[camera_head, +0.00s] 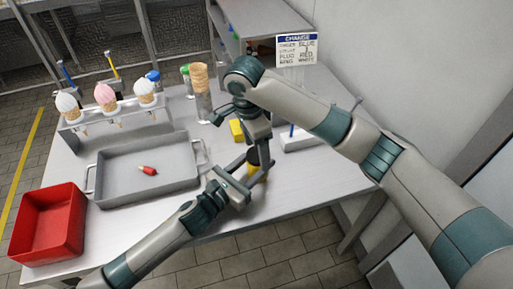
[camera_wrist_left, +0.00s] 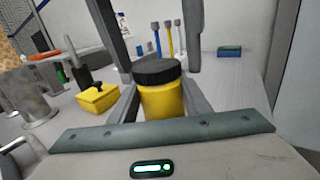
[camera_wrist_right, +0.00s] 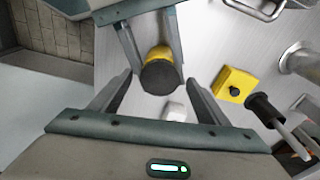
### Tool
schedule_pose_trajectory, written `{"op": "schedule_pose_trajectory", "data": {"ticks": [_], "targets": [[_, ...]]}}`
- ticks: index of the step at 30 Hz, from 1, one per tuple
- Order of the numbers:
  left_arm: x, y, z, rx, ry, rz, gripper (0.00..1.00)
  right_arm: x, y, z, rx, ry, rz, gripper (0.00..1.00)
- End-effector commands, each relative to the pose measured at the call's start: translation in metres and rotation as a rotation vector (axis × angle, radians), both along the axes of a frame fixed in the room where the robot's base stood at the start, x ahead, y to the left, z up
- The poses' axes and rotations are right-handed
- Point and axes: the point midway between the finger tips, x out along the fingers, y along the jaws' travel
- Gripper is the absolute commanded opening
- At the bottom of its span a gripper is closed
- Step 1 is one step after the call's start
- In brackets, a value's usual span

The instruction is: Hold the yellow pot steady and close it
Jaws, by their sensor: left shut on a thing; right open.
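The yellow pot (camera_wrist_left: 163,101) stands upright on the table near its front edge. A black ridged lid (camera_wrist_left: 157,70) sits on top of it; whether it is fully tightened I cannot tell. My left gripper (camera_head: 247,180) is shut on the pot's yellow body, one finger on each side. My right gripper (camera_head: 259,163) points down from above and is open. In the right wrist view its fingers (camera_wrist_right: 160,79) stand apart on either side of the lid, with gaps visible. In the head view my grippers hide part of the pot (camera_head: 254,176).
A yellow box with a black knob (camera_wrist_right: 233,85) stands near the pot. A grey tray (camera_head: 115,199) holds a small red item, with a red bin (camera_head: 48,224) to its left. An ice cream rack (camera_head: 113,116) and a cone holder (camera_head: 203,106) stand behind. A white tool stand (camera_head: 301,142) is behind right.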

Motion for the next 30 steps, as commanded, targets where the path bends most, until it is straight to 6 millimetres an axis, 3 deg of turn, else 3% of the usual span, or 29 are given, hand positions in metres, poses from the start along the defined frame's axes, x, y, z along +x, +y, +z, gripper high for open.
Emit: {"op": "schedule_pose_trajectory", "data": {"ticks": [8,21,30], "targets": [[-0.001,0.0,-0.002,0.001,0.003,0.0,0.0,0.0,0.002,0.018,-0.001,-0.003,0.002,0.69],[0.0,0.0,-0.002,0.002,0.002,0.0,0.0,-0.004,0.009,0.088,-0.001,-0.005,0.0,0.69],[0.0,0.0,-0.002,0.002,0.002,0.0,0.0,-0.006,0.012,0.116,0.0,-0.001,0.0,0.69]]}}
